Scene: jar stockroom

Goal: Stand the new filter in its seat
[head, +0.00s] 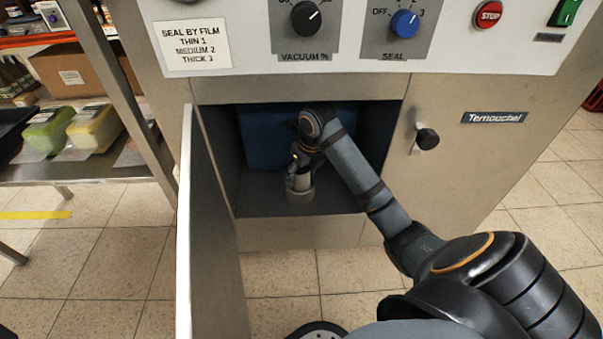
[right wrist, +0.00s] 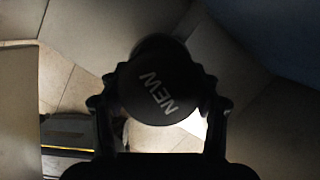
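The new filter (right wrist: 158,92) shows in the right wrist view as a dark round cap lettered "NEW", between the two fingers. In the head view it is a small pale cylinder (head: 302,182), mostly upright, inside the open compartment. My right gripper (head: 297,172) is shut around it, coming in from above. A pale round piece (head: 300,196), which looks like the seat, is at the compartment floor directly under the filter. I cannot tell whether the filter is down in it or just above. My left gripper is not in view.
The compartment (head: 345,203) is in the machine's front, with a blue block (head: 262,135) at its back. Its door (head: 212,240) stands open at the left. A closed panel with a black knob (head: 427,138) is at the right. A shelf (head: 90,172) with packed goods stands left.

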